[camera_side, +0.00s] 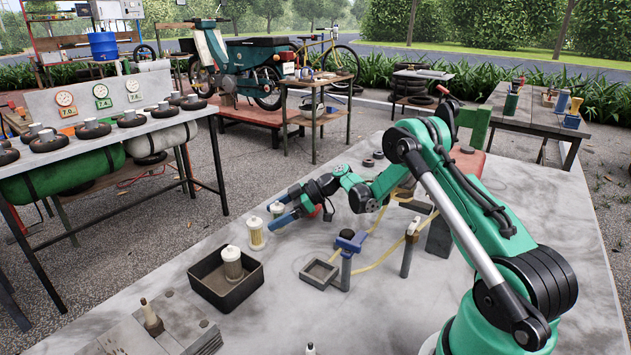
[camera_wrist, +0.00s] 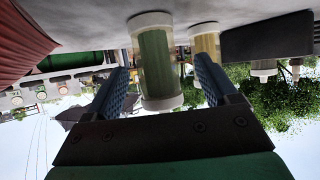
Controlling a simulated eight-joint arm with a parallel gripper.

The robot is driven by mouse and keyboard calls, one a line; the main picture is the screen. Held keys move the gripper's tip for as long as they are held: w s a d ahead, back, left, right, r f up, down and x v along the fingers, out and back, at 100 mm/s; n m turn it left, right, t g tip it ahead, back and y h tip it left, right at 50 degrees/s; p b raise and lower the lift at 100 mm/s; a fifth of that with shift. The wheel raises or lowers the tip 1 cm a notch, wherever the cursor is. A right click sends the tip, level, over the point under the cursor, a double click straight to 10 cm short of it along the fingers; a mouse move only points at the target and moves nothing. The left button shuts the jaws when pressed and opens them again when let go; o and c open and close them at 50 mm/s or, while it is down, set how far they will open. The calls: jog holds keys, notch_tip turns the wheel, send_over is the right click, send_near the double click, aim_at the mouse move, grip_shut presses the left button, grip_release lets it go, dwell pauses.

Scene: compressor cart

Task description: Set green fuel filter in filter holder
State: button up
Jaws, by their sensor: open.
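The green fuel filter (camera_wrist: 156,62), a clear cylinder with white caps and a green core, stands between my open fingers in the wrist view. A gap shows on its left side; contact on the right is unclear. In the side view only its white cap (camera_side: 276,208) shows clearly between the blue fingers of my gripper (camera_side: 272,214); the body is mostly hidden. A blue bracket on a grey post (camera_side: 348,243), beside pale yellow hose, looks like the filter holder. No filter is visible in it.
A cream filter (camera_side: 256,233) stands close beside my gripper's near finger. A dark tray (camera_side: 222,298) holds another pale filter (camera_side: 232,263).

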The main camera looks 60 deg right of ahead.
grip_shut()
